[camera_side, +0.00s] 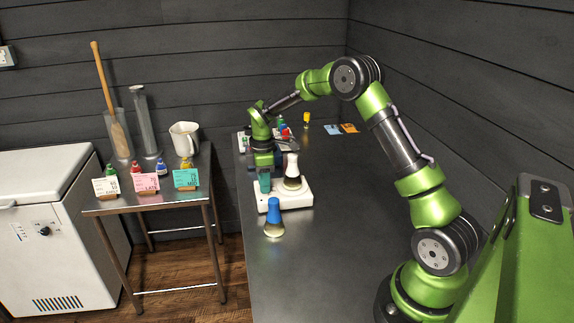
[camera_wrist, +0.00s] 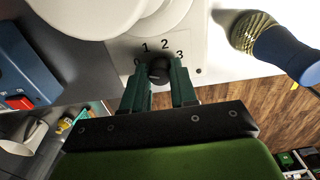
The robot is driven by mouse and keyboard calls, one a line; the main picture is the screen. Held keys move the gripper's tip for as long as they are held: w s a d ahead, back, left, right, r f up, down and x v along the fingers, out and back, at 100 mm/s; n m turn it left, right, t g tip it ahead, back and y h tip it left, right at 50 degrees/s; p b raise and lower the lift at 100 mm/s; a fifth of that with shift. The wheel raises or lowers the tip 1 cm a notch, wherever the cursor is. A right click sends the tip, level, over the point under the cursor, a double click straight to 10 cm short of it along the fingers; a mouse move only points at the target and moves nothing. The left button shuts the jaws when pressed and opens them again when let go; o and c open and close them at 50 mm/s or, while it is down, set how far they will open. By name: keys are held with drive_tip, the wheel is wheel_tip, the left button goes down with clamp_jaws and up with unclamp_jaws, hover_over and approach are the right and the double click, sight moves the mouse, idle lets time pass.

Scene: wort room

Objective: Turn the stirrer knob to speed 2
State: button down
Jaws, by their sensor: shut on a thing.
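The white stirrer (camera_side: 298,198) stands on the dark bench, with a pale-topped flask (camera_side: 292,171) on it. In the wrist view its front panel (camera_wrist: 205,50) shows the numbers 1, 2 and 3 in an arc, with a partly hidden mark left of the 1. The small black stirrer knob (camera_wrist: 159,71) sits below the numbers. My gripper (camera_wrist: 160,85) is shut on the knob, one green finger on each side. In the side view my gripper (camera_side: 264,186) points down at the stirrer's left end and hides the knob. The knob's pointer setting cannot be made out.
A blue box with a red button (camera_wrist: 20,85) lies to the left there. The bench's front (camera_side: 320,275) is clear.

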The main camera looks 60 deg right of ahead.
drive_tip(key=shift+m, duration=0.3)
drive_tip(key=m, duration=0.3)
drive_tip(key=shift+m, duration=0.3)
drive_tip(key=m, duration=0.4)
drive_tip(key=shift+m, duration=0.3)
drive_tip(key=m, duration=0.4)
drive_tip(key=shift+m, duration=2.5)
drive_tip(key=c, duration=0.9)
unclamp_jaws()
